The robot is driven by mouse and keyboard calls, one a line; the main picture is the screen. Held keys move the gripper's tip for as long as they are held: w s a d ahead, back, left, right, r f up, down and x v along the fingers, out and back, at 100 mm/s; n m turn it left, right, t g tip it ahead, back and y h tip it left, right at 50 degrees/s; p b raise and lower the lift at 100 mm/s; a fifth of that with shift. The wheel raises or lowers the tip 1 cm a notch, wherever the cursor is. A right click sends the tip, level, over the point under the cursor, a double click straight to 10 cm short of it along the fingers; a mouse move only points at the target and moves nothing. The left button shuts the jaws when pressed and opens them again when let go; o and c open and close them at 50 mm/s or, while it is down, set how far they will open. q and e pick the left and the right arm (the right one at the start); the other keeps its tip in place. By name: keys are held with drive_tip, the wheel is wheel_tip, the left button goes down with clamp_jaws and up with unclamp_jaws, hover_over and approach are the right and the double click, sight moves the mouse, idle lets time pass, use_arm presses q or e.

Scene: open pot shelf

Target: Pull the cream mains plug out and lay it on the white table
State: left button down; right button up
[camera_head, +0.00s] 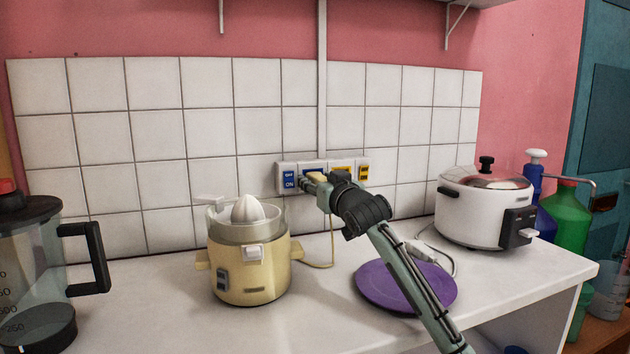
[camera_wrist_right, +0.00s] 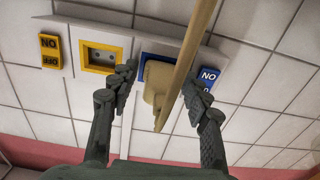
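The cream mains plug (camera_wrist_right: 158,85) sits at the blue-framed socket (camera_wrist_right: 192,68) on the wall strip, its cream cable (camera_wrist_right: 197,38) running across the wrist view. In the head view a little of the plug (camera_head: 317,177) shows beside my right gripper (camera_head: 318,185). In the right wrist view my right gripper (camera_wrist_right: 161,82) is open, one finger on each side of the plug, with gaps visible; I see no grip on it. The white table (camera_head: 150,312) lies below. My left gripper is not in view.
A cream juicer (camera_head: 252,272) stands left of my right arm, with a cable behind it. A purple plate (camera_head: 378,288) lies under the arm, near a loose white plug (camera_head: 420,250). A white cooker (camera_head: 470,215) stands right, a blender jug (camera_head: 35,265) left. The front left table is clear.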

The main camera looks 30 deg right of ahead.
clamp_jaws()
drive_tip(key=shift+v, duration=3)
